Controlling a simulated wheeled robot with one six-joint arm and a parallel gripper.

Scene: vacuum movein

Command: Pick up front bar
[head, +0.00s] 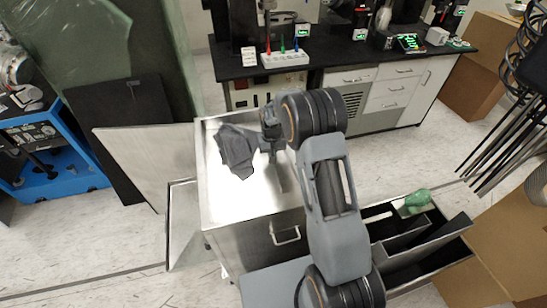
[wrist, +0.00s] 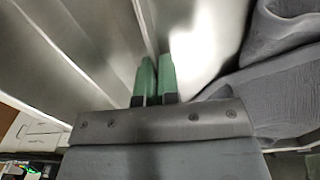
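I cannot make out a separate front bar with certainty. A metal cart (head: 215,195) stands in the middle of the head view, with a bar-shaped handle (head: 286,236) on its front face. My gripper (head: 281,184) points down over the cart top, right of a dark grey cloth (head: 237,150). In the wrist view, the green fingertips of my gripper (wrist: 157,75) are almost together, with nothing clearly held between them. A shiny metal surface (wrist: 75,55) with straight lines lies beyond them. The cloth (wrist: 285,75) shows at the right. Whether the tips touch the metal is unclear.
An open drawer (head: 445,240) with a green object (head: 417,200) is at right. A lab bench (head: 350,55) stands behind. Panels lean at left beside a blue cart (head: 60,180). Stacked chairs and cardboard boxes are at right.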

